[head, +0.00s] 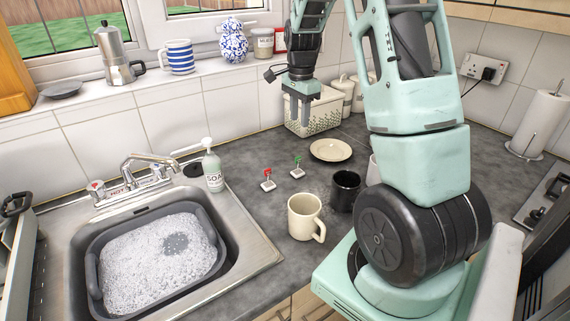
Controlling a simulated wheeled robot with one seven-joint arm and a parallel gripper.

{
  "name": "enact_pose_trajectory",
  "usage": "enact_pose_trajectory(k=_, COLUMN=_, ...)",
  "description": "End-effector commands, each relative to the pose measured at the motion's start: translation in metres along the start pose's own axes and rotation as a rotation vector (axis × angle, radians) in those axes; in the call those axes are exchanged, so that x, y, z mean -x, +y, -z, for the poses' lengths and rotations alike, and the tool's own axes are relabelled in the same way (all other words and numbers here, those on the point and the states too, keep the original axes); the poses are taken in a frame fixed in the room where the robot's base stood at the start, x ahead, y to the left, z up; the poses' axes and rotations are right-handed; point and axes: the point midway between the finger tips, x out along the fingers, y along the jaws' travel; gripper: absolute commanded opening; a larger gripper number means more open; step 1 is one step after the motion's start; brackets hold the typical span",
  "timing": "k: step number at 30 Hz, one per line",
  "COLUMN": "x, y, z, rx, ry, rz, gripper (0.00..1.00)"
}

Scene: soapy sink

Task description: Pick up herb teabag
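Two small pale teabags lie on the dark worktop right of the sink. One has a green tag (297,173) and the other has a red tag (268,184). The tags are too small to read, so I cannot tell for sure which one is the herb teabag. My gripper (299,124) points down in the air, above and behind the teabags in the picture and in front of the patterned box. It touches neither teabag. Its fingers are too small to tell whether they are open or shut. Nothing shows held in them.
A cream mug (303,217), a black mug (345,190) and a plate (331,150) stand near the teabags. A soap bottle (212,171) stands by the sink (262,262), which holds a grey tub of suds (150,263). My arm partly hides a pale mug (373,169).

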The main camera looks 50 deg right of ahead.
Motion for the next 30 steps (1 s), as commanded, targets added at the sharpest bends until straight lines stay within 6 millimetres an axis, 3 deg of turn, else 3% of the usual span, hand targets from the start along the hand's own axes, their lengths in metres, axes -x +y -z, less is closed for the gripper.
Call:
enact_pose_trajectory(k=15, x=-0.098, y=0.001, z=-0.001, rx=0.001, ry=-0.003, rz=-0.005, gripper=0.35)
enact_pose_trajectory(k=30, x=-0.141, y=-0.002, z=0.001, rx=0.002, ry=-0.003, rz=-0.004, gripper=0.35)
